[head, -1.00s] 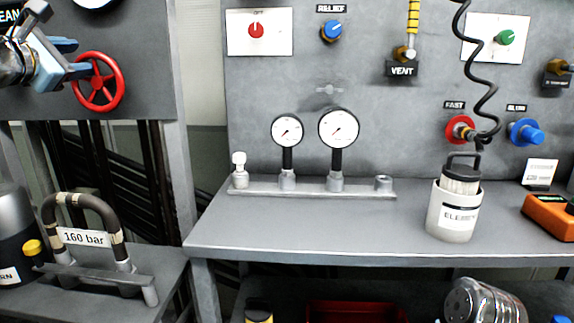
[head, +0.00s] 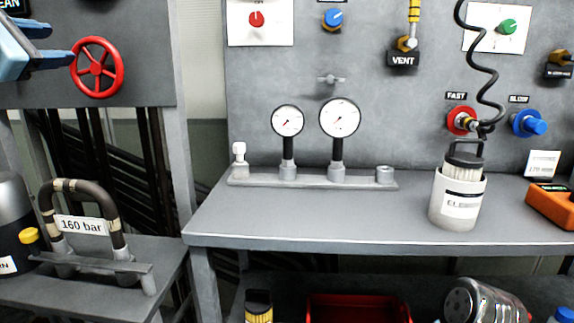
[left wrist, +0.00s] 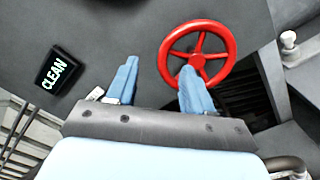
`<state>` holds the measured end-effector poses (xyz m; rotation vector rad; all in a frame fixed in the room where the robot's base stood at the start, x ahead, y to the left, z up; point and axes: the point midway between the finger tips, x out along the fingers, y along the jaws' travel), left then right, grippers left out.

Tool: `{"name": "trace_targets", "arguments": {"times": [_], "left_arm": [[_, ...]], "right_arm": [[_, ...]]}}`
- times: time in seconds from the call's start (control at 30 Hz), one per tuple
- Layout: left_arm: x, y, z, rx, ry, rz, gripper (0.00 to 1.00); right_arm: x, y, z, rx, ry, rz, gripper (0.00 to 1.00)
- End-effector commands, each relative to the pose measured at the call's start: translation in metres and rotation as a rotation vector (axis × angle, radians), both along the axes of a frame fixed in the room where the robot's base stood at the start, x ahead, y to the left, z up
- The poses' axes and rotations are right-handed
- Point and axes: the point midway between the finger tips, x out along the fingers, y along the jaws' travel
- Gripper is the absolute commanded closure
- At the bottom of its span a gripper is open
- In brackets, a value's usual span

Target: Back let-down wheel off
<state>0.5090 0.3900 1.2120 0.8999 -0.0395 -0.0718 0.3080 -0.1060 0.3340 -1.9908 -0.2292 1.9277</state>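The red handwheel (head: 97,67) is mounted on the grey panel at the upper left. It also shows in the left wrist view (left wrist: 229,58), beyond my fingertips. My left gripper (head: 60,46) comes in from the left edge, just left of the wheel. In the left wrist view my left gripper (left wrist: 158,82) has its two blue fingers spread apart with nothing between them. The right finger overlaps the lower left of the wheel's rim in that view; I cannot tell whether it touches. My right gripper is not in view.
A grey bench (head: 300,228) carries two pressure gauges (head: 339,118) and a white element canister (head: 458,199). A bent hose with a 160 bar tag (head: 82,225) stands at the lower left below the wheel. A CLEAN label (left wrist: 57,73) is on the panel.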

Motion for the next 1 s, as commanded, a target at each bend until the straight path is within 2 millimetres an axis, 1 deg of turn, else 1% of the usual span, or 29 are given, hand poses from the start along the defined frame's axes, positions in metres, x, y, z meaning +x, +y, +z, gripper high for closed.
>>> {"name": "trace_targets", "arguments": {"times": [0.03,0.1,0.2,0.3,0.67,1.0], "left_arm": [[-0.013,0.002,-0.005,0.000,-0.002,0.004,0.49],[-0.030,0.003,-0.005,0.000,-0.003,0.005,0.49],[-0.051,0.005,-0.003,-0.001,-0.004,0.005,0.49],[-0.066,0.006,-0.001,-0.001,-0.005,0.004,0.49],[-0.091,0.008,0.000,-0.002,-0.004,0.002,0.49],[-0.122,0.011,0.000,-0.001,-0.006,0.004,0.49]], "right_arm": [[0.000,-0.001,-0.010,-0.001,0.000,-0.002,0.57],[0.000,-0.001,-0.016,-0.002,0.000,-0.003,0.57],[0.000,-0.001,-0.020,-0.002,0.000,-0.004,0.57],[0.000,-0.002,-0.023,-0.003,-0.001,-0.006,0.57],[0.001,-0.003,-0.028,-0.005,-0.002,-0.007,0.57],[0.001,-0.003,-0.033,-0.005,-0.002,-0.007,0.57]]}}
